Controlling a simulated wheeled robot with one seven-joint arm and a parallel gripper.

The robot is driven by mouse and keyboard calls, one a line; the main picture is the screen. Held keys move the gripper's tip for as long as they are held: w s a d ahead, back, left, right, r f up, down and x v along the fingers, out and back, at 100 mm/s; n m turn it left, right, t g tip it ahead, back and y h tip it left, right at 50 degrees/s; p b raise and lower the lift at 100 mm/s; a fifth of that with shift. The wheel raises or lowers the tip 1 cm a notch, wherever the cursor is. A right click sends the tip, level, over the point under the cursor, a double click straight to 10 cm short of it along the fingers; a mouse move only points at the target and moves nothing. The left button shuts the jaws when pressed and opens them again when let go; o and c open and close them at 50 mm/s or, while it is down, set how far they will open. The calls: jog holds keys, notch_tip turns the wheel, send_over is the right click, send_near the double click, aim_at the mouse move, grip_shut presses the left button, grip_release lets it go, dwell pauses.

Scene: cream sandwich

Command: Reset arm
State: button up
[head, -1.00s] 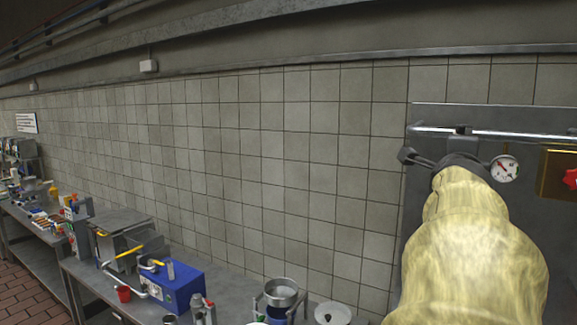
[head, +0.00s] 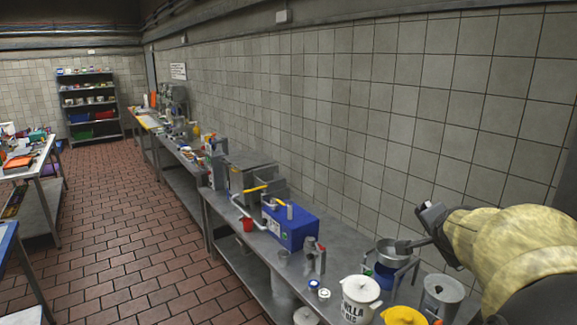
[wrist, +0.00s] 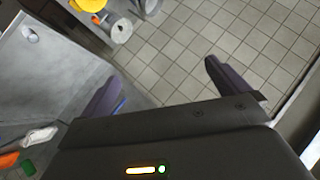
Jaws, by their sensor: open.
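My arm in its yellow cover reaches in from the right edge of the head view. My gripper (head: 414,229) is at its end, dark, raised over the steel counter close to the tiled wall. In the wrist view my gripper (wrist: 158,76) shows two dark fingers spread wide apart with nothing between them. Tiles and part of a grey steel surface lie beyond the fingers.
Below my gripper the counter holds a metal bowl (head: 391,252) on a stand, a grey pot (head: 441,295), a white lidded tub (head: 358,299) and a blue box (head: 289,224). The red-brown tiled floor (head: 130,225) is open at left.

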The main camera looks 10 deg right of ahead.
jog(key=a+f+n+g+y, duration=0.4)
jog(key=a+f+n, duration=0.5)
jog(key=a+f, duration=0.65)
jog(key=s+a+f+n+g+y+b, duration=0.1)
jog(key=s+a+f+n+g+y, duration=0.1)
jog(key=s+a+f+n, duration=0.5)
jog(key=s+a+f, duration=0.1)
jog(key=s+a, duration=0.1)
jog(key=a, duration=0.2)
jog(key=shift+s+a+f+n+g, duration=0.25)
jog(key=shift+s+f+n+g, duration=0.05)
jog(key=shift+g, duration=0.1)
